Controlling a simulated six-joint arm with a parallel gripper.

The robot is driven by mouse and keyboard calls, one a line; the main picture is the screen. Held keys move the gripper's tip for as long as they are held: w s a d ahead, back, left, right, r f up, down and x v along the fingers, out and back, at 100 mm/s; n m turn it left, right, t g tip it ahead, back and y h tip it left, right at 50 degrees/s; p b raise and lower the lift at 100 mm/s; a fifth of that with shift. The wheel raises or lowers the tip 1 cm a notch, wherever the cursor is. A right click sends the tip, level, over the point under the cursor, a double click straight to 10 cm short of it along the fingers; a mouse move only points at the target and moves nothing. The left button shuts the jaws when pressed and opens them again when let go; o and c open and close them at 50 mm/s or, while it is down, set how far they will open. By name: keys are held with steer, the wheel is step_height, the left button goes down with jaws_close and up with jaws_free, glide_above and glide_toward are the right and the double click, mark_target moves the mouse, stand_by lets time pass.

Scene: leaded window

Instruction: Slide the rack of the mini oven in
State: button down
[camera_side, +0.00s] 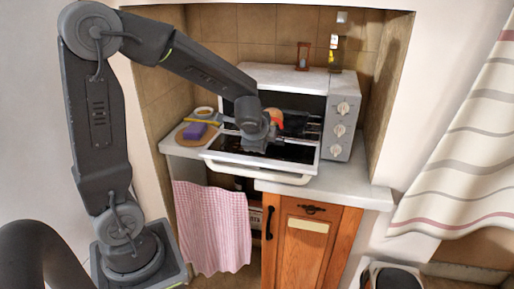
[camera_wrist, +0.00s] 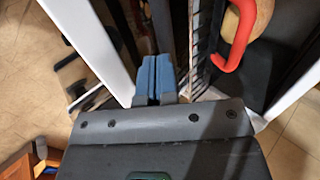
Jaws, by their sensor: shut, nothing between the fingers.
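The white mini oven (camera_side: 340,105) stands on the counter, its door (camera_side: 245,160) folded down open at the front. Part of the wire rack (camera_side: 308,127) shows at the dark oven opening, right of my gripper (camera_side: 256,146). In the wrist view, rack-like bars (camera_wrist: 203,40) run just right of the fingers. My gripper (camera_wrist: 157,72) is shut and empty, low over the open door. Its blue fingertips are close to the bars; I cannot tell whether they touch. My wrist hides part of the rack in the side view.
A round tan thing (camera_wrist: 238,18) with a red curved part (camera_wrist: 240,40) is beside the bars. A purple block (camera_side: 195,131) lies left of the oven. An hourglass (camera_side: 303,56) stands on top. A checked towel (camera_side: 212,225) hangs below the counter's front edge.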

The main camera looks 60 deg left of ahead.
steer(key=w+a, duration=0.9)
steer(key=shift+a, duration=0.1)
steer(key=s+d, duration=0.1)
steer(key=s+d+r, duration=0.1)
steer(key=s+d, duration=0.1)
steer(key=shift+d, duration=0.15)
steer(key=v, duration=0.9)
steer(key=shift+s+r, duration=0.1)
steer(key=shift+r, duration=0.15)
steer(key=s+d+n+h, duration=0.5)
steer(key=s+d+n, duration=0.4)
steer(key=s+d, duration=0.8)
steer(key=s, duration=0.2)
steer(key=shift+s+d+h, duration=0.25)
steer(key=shift+s+h, duration=0.05)
steer(key=shift+h, duration=0.1)
